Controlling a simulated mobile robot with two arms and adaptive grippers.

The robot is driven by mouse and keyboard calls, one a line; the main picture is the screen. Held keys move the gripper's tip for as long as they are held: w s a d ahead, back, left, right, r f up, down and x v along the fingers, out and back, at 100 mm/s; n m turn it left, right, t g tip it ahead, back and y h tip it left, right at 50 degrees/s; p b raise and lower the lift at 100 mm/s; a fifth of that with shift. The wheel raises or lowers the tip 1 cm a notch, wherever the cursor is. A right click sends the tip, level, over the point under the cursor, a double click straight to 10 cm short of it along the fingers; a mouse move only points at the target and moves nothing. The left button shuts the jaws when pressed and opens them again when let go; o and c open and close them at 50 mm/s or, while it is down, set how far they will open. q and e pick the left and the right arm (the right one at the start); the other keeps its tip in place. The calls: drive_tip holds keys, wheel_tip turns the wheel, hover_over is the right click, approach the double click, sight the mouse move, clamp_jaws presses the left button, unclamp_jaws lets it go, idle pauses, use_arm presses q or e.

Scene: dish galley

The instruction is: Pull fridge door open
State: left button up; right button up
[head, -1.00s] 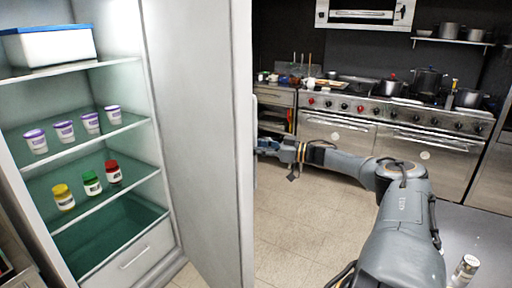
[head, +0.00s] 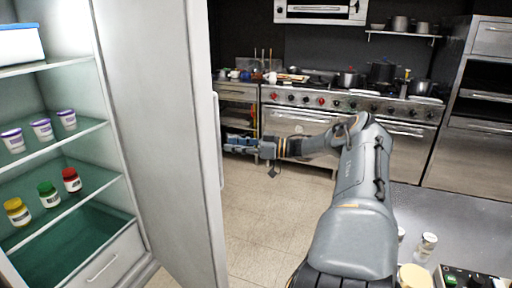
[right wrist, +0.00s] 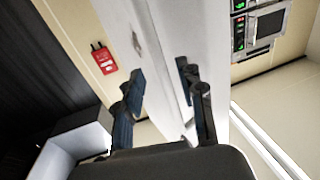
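The fridge door (head: 165,140) stands wide open, its panel to the right of the lit shelves. A long vertical handle (head: 218,140) runs along its outer edge. My right gripper (head: 232,142) is just right of that handle in the head view; whether it touches cannot be told. In the right wrist view my right gripper (right wrist: 160,88) has its two dark fingers apart, with the pale door (right wrist: 158,50) beyond and between them. No clear grip on the handle shows. My left gripper is not in view.
The fridge shelves hold white tubs (head: 42,129), lidded jars (head: 48,194) and a blue-lidded box (head: 20,44). A stove (head: 330,115) stands along the back wall. A grey counter (head: 455,215) with a shaker (head: 426,246) is at right. Tiled floor between is clear.

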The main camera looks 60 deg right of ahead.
drive_tip(key=v, duration=0.6)
drive_tip(key=shift+s+d, duration=0.15)
drive_tip(key=shift+s, duration=0.2)
drive_tip(key=shift+c, duration=0.2)
